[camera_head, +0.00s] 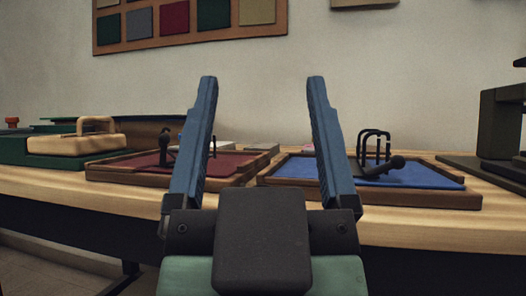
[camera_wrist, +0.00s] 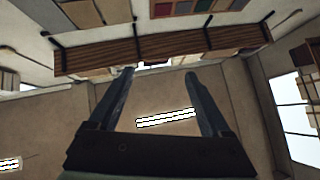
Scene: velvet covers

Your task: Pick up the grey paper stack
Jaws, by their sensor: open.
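My gripper (camera_head: 262,80) is open, its two blue fingers spread upright in front of the table with nothing between them. It also shows open and empty in the wrist view (camera_wrist: 158,73). A small flat grey item (camera_head: 262,148) lies far back on the table, seen between the fingers. It may be the grey paper stack, but it is too small to be sure. A flat pale item (camera_head: 220,147) lies to its left, partly behind the left finger. The wrist view shows no paper stack on the table.
A red-lined wooden tray (camera_head: 130,167) and a blue-lined tray (camera_head: 430,180) stand on the wooden table (camera_head: 420,229), each with dark metal parts. A green-based press (camera_head: 60,145) is at left, dark equipment (camera_head: 500,125) at right. The wrist view shows ceiling lights (camera_wrist: 166,118) and a shelf (camera_wrist: 160,47).

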